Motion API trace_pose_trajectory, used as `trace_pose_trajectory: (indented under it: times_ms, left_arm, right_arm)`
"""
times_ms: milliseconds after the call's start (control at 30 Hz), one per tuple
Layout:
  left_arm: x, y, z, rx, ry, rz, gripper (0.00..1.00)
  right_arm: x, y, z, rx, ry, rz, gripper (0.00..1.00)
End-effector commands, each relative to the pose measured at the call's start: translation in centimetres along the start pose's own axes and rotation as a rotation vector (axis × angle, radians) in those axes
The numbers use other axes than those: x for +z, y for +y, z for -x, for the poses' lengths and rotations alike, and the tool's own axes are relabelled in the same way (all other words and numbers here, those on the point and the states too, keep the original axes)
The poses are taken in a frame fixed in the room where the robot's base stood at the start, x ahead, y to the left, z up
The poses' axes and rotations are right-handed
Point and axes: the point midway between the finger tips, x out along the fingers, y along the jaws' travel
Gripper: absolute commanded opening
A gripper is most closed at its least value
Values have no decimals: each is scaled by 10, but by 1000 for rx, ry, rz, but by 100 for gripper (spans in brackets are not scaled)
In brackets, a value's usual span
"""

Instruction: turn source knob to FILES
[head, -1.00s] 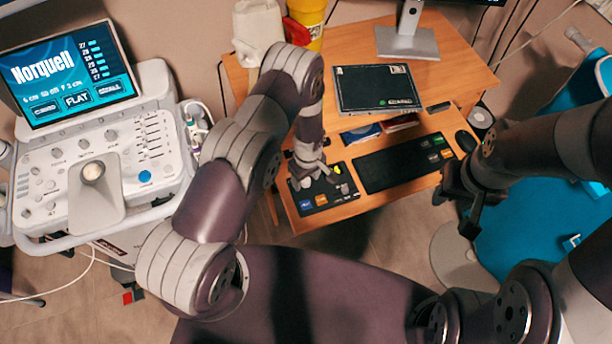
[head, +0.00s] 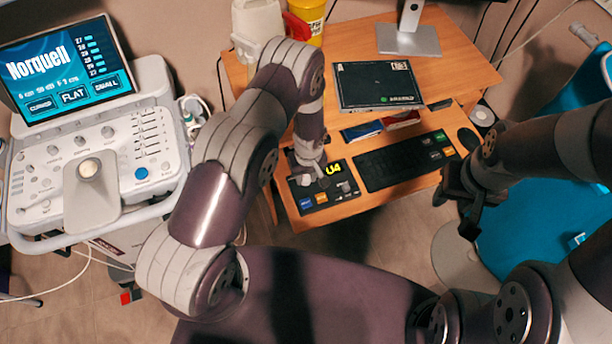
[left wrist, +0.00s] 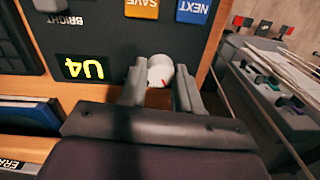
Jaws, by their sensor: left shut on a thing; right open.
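A dark control panel (head: 340,200) lies on the desk's front shelf. In the left wrist view, a pale round knob with a red mark (left wrist: 160,66) stands at the panel's edge, beside a display with yellow characters (left wrist: 83,68); the display reads U4 in the head view (head: 334,169). My left gripper (head: 308,178) is shut on this knob, one finger on each side, in the left wrist view (left wrist: 161,78). The knob's label is hidden, and no FILES mark shows. My right gripper (head: 457,207) is open and empty, right of the desk front.
Blue and orange buttons marked NEXT (left wrist: 194,8) and SAVE (left wrist: 142,6) sit on the panel, near a BRIGHT knob (left wrist: 48,4). A black keyboard (head: 405,163) lies right of the panel. An ultrasound console (head: 140,140) stands left.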

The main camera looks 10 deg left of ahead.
Motion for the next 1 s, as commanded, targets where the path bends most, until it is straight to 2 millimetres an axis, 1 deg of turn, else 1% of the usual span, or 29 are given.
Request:
trace_pose_trajectory:
  times_ms: [33,100,433,700,1000]
  left_arm:
    - [0,0,-2,1,3,-40,2]
    - [0,1,-2,1,6,-106,2]
    - [0,0,0,1,21,-420,2]
    - [1,0,0,0,32,-677,2]
    - [1,-1,1,0,44,-959,2]
  right_arm:
    - [1,0,-5,0,0,0,43]
    - [1,0,-7,0,0,0,43]
    - [2,0,-17,0,0,0,43]
    - [2,0,-19,0,0,0,43]
    - [2,0,-17,0,0,0,43]
